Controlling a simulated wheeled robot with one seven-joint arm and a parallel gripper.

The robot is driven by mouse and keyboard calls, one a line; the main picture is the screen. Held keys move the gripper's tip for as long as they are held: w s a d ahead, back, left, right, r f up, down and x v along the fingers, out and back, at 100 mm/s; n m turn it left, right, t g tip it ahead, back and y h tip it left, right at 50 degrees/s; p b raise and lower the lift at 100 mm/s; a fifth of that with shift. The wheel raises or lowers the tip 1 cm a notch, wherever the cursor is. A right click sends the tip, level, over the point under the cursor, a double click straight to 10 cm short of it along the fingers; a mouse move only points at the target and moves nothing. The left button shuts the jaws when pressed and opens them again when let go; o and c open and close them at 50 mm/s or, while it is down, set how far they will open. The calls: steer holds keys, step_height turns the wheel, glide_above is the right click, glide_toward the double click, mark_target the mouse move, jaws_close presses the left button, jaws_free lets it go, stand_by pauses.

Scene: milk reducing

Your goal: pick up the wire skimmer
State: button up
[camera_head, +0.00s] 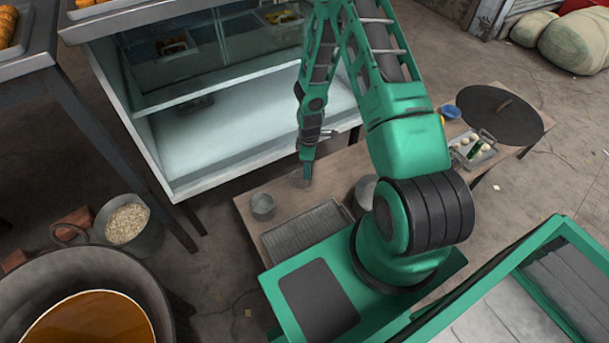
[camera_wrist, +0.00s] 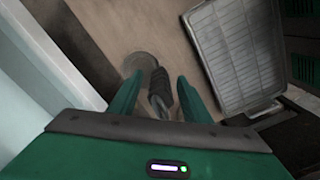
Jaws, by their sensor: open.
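The wire skimmer lies on the wooden table (camera_head: 245,212). In the wrist view its round mesh head (camera_wrist: 141,63) is beyond the fingertips and its dark coiled handle (camera_wrist: 160,90) runs back toward me. My gripper (camera_wrist: 160,79) is open, with one green finger on each side of the handle. I cannot tell whether the fingers touch it.
A metal pot (camera_head: 366,188) stands right. A glass-fronted cabinet (camera_head: 230,130) stands behind the table.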

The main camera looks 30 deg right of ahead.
steer(key=shift+f, duration=0.15)
jaws_close()
